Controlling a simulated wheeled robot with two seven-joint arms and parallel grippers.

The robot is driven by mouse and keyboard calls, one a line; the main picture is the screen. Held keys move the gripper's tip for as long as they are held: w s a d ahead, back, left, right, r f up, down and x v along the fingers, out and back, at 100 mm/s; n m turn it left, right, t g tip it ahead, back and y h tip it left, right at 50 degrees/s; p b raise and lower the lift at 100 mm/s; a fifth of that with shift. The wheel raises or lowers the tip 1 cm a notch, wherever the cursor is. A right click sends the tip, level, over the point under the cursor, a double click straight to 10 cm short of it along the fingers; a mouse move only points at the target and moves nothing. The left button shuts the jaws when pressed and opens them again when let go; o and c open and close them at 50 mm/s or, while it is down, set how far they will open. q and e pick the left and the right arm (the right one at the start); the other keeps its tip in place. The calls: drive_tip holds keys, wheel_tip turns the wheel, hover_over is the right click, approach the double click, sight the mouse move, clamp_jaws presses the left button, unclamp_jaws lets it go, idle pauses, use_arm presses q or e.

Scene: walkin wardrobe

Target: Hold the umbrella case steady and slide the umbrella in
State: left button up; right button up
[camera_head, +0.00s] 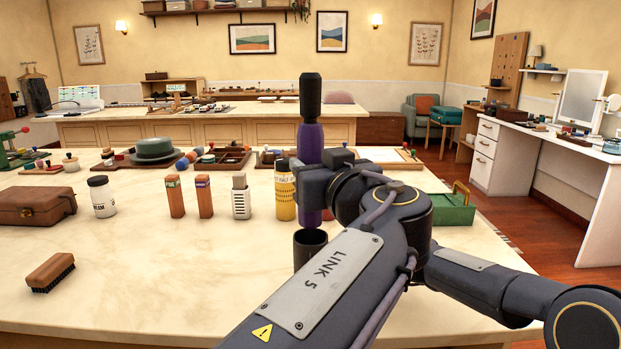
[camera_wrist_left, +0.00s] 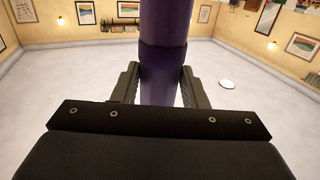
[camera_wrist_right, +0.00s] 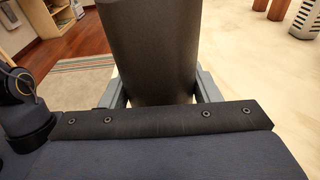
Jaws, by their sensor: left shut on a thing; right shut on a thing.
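The purple umbrella (camera_head: 310,145) with a black handle stands upright in the head view. My left gripper (camera_head: 314,184) is shut around its purple body, which also shows between the fingers in the left wrist view (camera_wrist_left: 165,75). The dark, open-topped umbrella case (camera_head: 308,250) stands upright under it. The umbrella's lower end is close to the case mouth; whether it is just above or behind the rim is hard to tell. My right gripper (camera_wrist_right: 162,90) is shut on the case, which fills the middle of the right wrist view (camera_wrist_right: 150,45). In the head view my left arm hides the right gripper.
On the pale table (camera_head: 150,285) are a brush (camera_head: 50,271), a brown case (camera_head: 38,206), a white jar (camera_head: 101,196), a yellow bottle (camera_head: 285,192), several small boxes and a green tray (camera_head: 452,208). The table's front left is mostly clear.

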use_arm(q)
drive_tip(key=shift+d+f+n+g+y, duration=0.15)
drive_tip(key=shift+f+n+g+y, duration=0.25)
drive_tip(key=shift+f+n+y, duration=0.45)
drive_tip(key=shift+r, duration=0.25)
drive_tip(key=shift+f, duration=5.75)
drive_tip(key=o, duration=1.3)
drive_tip(key=shift+f, duration=0.1)
drive_tip(key=v, duration=0.7)
drive_tip(key=shift+s+d, duration=0.2)
